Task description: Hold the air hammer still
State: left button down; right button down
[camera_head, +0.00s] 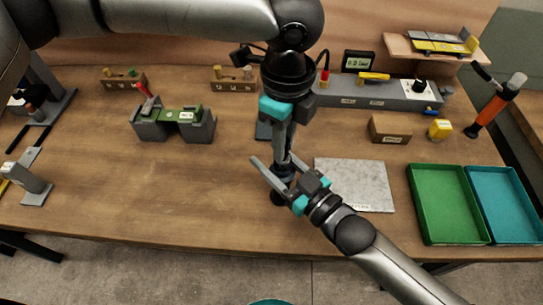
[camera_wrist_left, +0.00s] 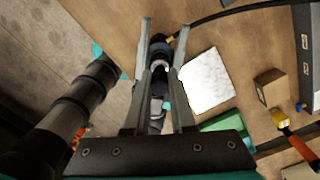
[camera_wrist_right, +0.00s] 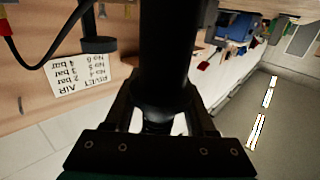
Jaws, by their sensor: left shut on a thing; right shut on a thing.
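The air hammer (camera_head: 283,174) is a small dark tool over the middle of the workbench, mostly hidden by my grippers in the head view. My left gripper (camera_head: 281,156) points down from above and is shut on it. In the left wrist view the hammer (camera_wrist_left: 157,88) shows as a dark and pale body between the two fingers. My right gripper (camera_head: 276,168) reaches in from the lower right and is shut on the same tool. In the right wrist view a thick black cylinder (camera_wrist_right: 175,60) fills the space between the fingers. The hammer's tip cannot be made out.
A pale grey plate (camera_head: 355,184) lies right of the grippers. Green (camera_head: 417,212) and teal (camera_head: 477,212) trays stand beyond it. A grey clamp block with a green strip (camera_head: 182,115) stands left. A cardboard box (camera_head: 389,129) sits behind the plate.

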pick_arm(q)
jog(key=shift+r, duration=1.35)
jog(key=shift+r, duration=1.45)
pick_arm(e)
jog(key=shift+c, duration=0.7)
grip_release()
jog(key=v, duration=1.2)
